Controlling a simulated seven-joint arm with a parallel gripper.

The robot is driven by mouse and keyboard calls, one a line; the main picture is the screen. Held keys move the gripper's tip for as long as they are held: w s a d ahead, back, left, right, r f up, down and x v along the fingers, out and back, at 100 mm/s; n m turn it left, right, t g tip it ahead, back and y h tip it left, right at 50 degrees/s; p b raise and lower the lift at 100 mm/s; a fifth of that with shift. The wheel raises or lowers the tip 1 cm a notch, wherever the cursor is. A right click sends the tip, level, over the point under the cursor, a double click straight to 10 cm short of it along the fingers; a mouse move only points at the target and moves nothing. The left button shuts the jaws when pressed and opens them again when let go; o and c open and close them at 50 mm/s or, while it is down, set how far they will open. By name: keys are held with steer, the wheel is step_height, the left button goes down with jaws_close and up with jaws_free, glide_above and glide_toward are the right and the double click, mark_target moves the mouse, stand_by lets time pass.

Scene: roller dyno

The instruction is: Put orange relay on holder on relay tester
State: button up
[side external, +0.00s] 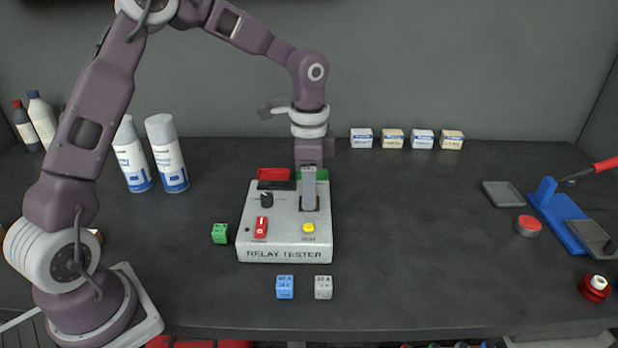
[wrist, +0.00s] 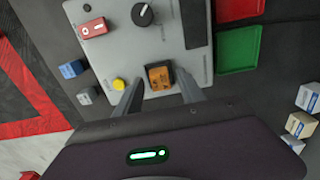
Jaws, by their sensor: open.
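The relay tester (side external: 285,243) is a light grey box with a black knob, a red switch and a yellow button; its panel also shows in the wrist view (wrist: 188,55). The orange relay (wrist: 159,77) is at the dark holder (wrist: 171,69) on the tester's panel. Whether it is fully seated cannot be told. My gripper (wrist: 158,86) is open, with one finger on each side of the relay and a gap visible. In the side view my gripper (side external: 309,205) points down over the holder and hides the relay.
A green relay (side external: 219,233) stands left of the tester, with blue (side external: 285,287) and grey (side external: 323,287) relays in front. Red (side external: 273,174) and green (wrist: 239,47) trays lie behind it. Spray cans (side external: 167,153) stand at back left.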

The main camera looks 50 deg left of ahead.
step_height(320, 180, up, 11)
steer(key=s+d+r+n+t+y, duration=0.1)
steer(key=s+r, duration=0.3)
steer(key=s, duration=0.2)
steer(key=s+f+n+t+h, duration=0.1)
steer(key=s+n+t, duration=0.3)
steer(key=s, duration=1.6)
steer(key=n, duration=0.4)
steer(key=shift+s+f+t, duration=0.15)
steer(key=shift+s+t, duration=0.15)
